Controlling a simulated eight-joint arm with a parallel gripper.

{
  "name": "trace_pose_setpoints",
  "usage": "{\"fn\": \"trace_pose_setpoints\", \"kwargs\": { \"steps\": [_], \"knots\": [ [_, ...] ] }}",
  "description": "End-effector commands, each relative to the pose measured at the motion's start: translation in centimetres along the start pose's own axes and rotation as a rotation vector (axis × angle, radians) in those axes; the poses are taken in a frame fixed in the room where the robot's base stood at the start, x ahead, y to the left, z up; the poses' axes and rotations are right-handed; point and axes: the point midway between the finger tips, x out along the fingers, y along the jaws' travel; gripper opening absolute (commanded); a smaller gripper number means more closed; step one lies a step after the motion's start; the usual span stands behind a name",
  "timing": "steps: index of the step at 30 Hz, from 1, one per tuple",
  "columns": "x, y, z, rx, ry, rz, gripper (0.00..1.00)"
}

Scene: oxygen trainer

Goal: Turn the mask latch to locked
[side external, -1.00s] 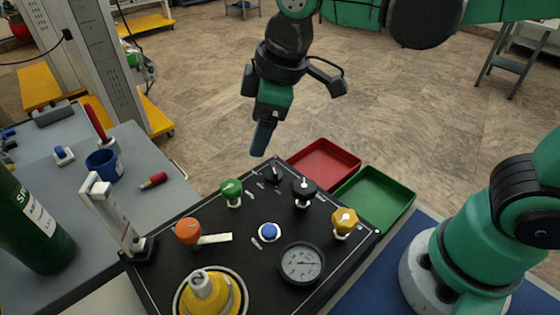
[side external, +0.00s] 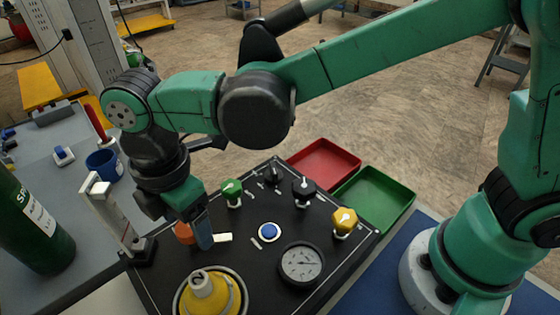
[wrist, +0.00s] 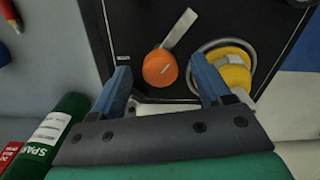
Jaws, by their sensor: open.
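An orange knob (side external: 184,233) with a pale bar (side external: 223,238) beside it sits on the black panel (side external: 275,215). It looks like the mask latch, though no readable label confirms this. In the side view my gripper (side external: 203,238) points down at the knob and partly covers it. In the wrist view the orange knob (wrist: 159,68) lies between my two blue fingers, with a visible gap on each side. The bar (wrist: 180,29) runs from the knob to the upper right. My gripper (wrist: 161,72) is open and holds nothing.
A white upright flowmeter (side external: 108,212) stands at the panel's left edge. Green (side external: 231,189), black (side external: 304,188) and yellow (side external: 344,220) knobs, a blue button (side external: 269,231) and a gauge (side external: 301,263) share the panel.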

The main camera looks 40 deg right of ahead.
Motion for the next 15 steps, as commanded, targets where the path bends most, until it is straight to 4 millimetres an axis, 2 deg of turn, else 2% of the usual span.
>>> {"fn": "trace_pose_setpoints", "kwargs": {
  "steps": [8,11,15],
  "knots": [
    [0.24,0.01,0.02,0.001,0.000,0.000,0.71],
    [0.23,0.01,0.02,0.001,0.000,0.001,0.46],
    [0.22,0.00,0.03,0.002,0.000,0.001,0.06]
  ]
}}
